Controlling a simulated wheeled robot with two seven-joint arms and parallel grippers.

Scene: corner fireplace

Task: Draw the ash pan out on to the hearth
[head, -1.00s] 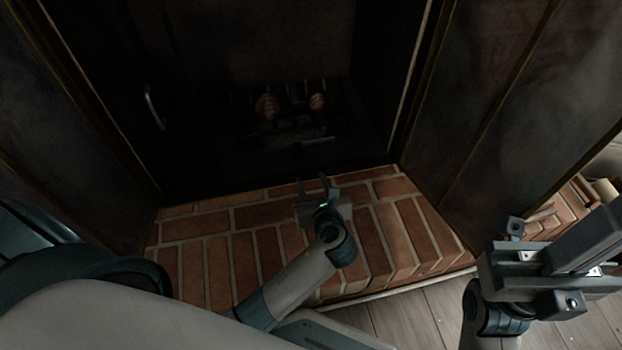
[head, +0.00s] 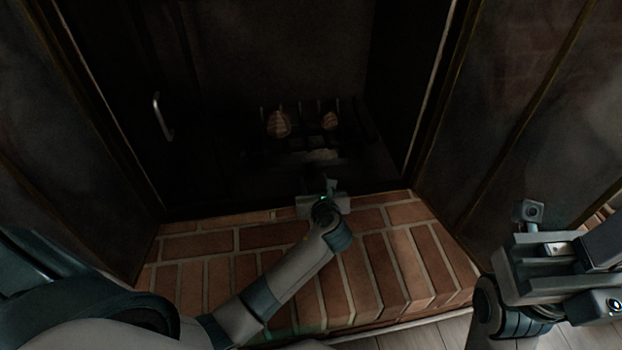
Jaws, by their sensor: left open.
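The fireplace opening is very dark. Under the grate (head: 305,118) a dim grey patch (head: 318,156) shows, likely the ash pan, but its edges and any handle are lost in shadow. My left gripper (head: 328,186) is open at the front of the opening, above the back edge of the brick hearth (head: 210,245). Its fingers point into the dark, just short of the grey patch, with nothing seen between them.
Two pale rounded logs (head: 279,124) lie on the grate. A metal handle (head: 163,116) shows on the dark left side of the opening. Dark panels (head: 520,130) flank the hearth. The bricks beside my left arm are bare, with wooden floor (head: 437,338) in front.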

